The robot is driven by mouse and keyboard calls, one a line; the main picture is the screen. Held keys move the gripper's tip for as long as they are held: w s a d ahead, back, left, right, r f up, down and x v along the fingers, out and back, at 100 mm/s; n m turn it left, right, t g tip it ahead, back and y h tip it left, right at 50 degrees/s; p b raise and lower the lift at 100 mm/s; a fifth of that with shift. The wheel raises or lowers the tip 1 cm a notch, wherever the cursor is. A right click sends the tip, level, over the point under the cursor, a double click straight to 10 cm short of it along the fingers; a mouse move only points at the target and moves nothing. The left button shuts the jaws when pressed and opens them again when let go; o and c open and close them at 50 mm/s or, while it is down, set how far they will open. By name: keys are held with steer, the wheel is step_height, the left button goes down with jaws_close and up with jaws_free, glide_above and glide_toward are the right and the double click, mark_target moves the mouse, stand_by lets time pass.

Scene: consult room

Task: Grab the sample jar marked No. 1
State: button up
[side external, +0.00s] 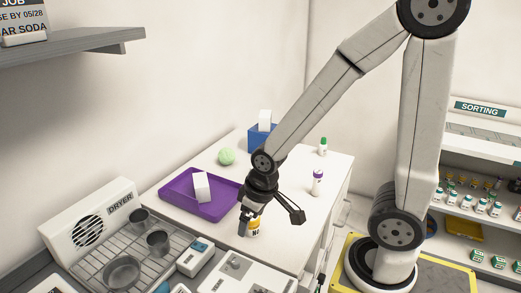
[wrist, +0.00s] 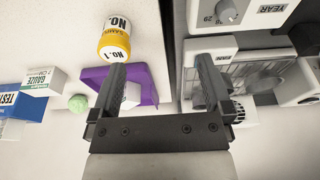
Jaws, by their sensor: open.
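The sample jar marked No. 1 (wrist: 116,36), yellow and white, stands at the upper left of the wrist view, beyond the tip of the left finger. In the side external view the jar (side external: 255,227) stands upright on the white table, partly hidden by my gripper. My gripper (wrist: 162,75) is open, with nothing between its fingers. In the side external view my gripper (side external: 245,224) points down close beside the jar. I cannot tell whether a finger touches it.
A purple tray (side external: 178,201) holding a white box (side external: 201,187) lies left of my gripper. A dryer (side external: 92,225) with a rack and cups is at front left.

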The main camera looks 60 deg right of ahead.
steer(key=shift+r, duration=0.15)
steer(key=shift+w+v, duration=0.55)
steer(key=shift+v, duration=1.85)
steer(key=d+m+t+y, duration=0.4)
steer(key=d+m+y, duration=0.9)
steer(key=m, duration=1.1)
steer(key=h, duration=0.1)
glide_toward(252, 224)
steer(key=f, duration=0.1)
steer(key=w+f, duration=0.2)
steer(key=f, duration=0.1)
steer(key=shift+x, duration=1.25)
